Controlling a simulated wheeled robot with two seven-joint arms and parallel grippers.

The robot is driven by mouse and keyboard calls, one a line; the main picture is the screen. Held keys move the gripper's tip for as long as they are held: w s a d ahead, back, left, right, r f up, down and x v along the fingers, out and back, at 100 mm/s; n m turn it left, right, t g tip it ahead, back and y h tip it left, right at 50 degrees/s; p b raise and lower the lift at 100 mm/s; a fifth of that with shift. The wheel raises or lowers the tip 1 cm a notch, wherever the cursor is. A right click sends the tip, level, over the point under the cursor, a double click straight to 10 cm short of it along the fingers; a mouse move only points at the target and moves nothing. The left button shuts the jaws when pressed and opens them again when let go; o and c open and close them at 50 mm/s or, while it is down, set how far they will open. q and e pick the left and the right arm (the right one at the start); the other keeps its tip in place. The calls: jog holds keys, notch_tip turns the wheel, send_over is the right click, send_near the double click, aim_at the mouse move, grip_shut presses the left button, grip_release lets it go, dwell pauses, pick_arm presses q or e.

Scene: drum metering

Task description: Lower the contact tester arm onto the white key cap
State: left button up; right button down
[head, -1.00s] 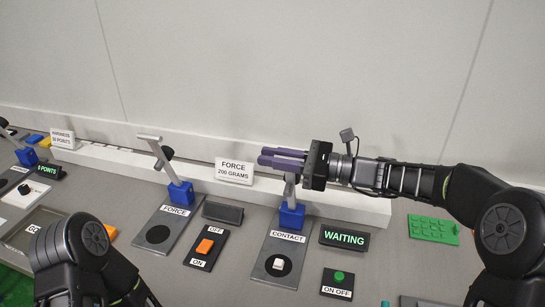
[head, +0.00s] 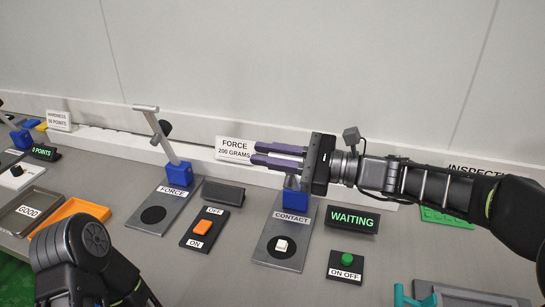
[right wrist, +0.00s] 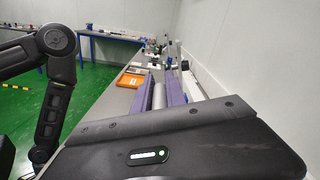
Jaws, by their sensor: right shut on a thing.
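The contact tester (head: 285,237) has a grey base plate labelled CONTACT with a blue block (head: 296,190) at its back. The white key cap (head: 281,245) sits on the dark round pad of that plate. My right gripper (head: 279,154) is above the blue block, its purple fingers pointing left. It is shut on the contact tester arm, which is mostly hidden behind the fingers; a grey bar (right wrist: 159,94) shows between the fingers in the right wrist view. The arm is still raised, well clear of the key cap. The left gripper is out of frame; only my left arm shows at lower left.
The WAITING display (head: 352,219) and the green ON OFF button (head: 347,258) are right of the tester. The force tester (head: 166,208) and an orange switch (head: 201,225) are to the left. An orange tray (head: 72,208) lies farther left. A wall runs behind.

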pick_arm(q)
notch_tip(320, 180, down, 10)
jog(key=b, duration=0.7)
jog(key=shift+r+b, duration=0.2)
jog(key=shift+b, duration=0.1)
pick_arm(e)
jog(key=s+a+f+n, duration=0.1)
jog(key=s+f+n, duration=0.1)
jog(key=s+f, duration=0.3)
jog(key=shift+s+a+f, duration=0.3)
jog(key=shift+a+f, duration=0.05)
jog(key=shift+a, duration=0.05)
jog(key=c, duration=1.4)
grip_release()
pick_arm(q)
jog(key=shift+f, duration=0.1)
pick_arm(e)
jog(key=shift+v, duration=3.95)
